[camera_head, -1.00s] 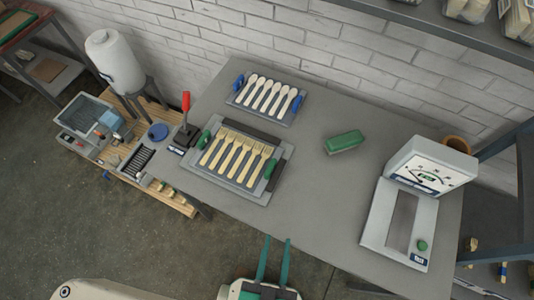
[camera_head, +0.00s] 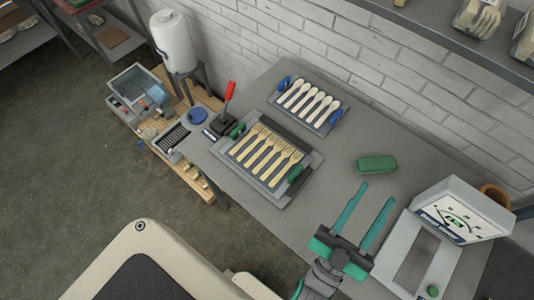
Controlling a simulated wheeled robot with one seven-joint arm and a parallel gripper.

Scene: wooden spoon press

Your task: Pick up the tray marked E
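Two trays lie on the grey table. The nearer tray (camera_head: 236,166) holds several wooden forks and has green handles at its ends. The farther tray (camera_head: 323,129) holds several wooden spoons and has blue handles. I cannot read a letter E on either tray in this view. My gripper (camera_head: 376,192) has two teal fingers, spread apart with nothing between them. It is over the table's front part, to the right of the fork tray and apart from it.
A green block (camera_head: 376,164) lies beyond my fingertips. A grey device with a dial (camera_head: 455,222) stands at the right. A red-handled lever (camera_head: 229,92) stands left of the fork tray. The table (camera_head: 320,185) is bare between the fork tray and my gripper.

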